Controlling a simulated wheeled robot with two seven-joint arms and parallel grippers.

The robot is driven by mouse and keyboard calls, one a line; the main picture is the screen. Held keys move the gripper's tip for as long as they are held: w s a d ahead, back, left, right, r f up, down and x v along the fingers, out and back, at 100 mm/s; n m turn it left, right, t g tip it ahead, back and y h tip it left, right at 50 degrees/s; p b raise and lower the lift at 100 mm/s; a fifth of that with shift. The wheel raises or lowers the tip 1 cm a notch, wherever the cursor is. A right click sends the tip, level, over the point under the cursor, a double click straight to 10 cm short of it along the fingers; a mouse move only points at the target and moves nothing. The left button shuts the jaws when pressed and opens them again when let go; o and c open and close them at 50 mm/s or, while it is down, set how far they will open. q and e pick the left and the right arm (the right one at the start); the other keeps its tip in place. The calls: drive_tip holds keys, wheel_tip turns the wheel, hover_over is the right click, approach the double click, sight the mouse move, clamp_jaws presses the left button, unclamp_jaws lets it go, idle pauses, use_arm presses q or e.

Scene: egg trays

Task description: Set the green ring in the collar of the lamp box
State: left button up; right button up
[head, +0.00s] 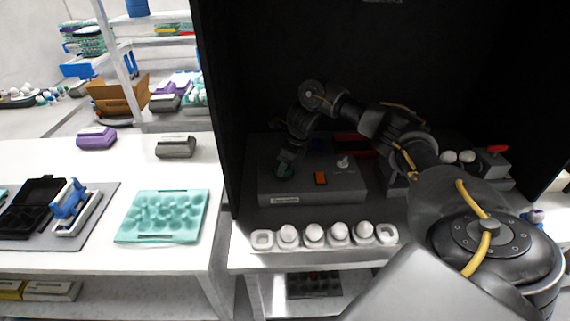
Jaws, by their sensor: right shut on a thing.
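The lamp box (335,192) is a grey box inside the dark booth, with an orange switch (320,177) and a light knob (343,161). My right gripper (287,163) reaches over the left part of its top, pointing down. It is shut on the green ring (285,171), which is small and dark here. The ring is at or just above the box top; I cannot tell whether it touches. The collar cannot be made out under the gripper and ring. My left gripper is not in view.
A row of white cups with eggs (314,233) stands in front of the box. Another grey box with a red part (497,149) is at the right. Dark booth walls enclose the area. A teal egg tray (162,216) lies on the left table.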

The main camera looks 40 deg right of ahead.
drive_tip(key=shift+f, duration=0.2)
drive_tip(key=o, duration=1)
drive_tip(key=shift+c, duration=0.2)
drive_tip(key=shift+r, duration=0.55)
drive_tip(key=p+v, duration=0.2)
drive_tip(key=v, duration=0.9)
drive_tip(key=shift+r, duration=0.2)
drive_tip(key=shift+s+d+f, duration=0.1)
drive_tip(key=shift+s, duration=0.05)
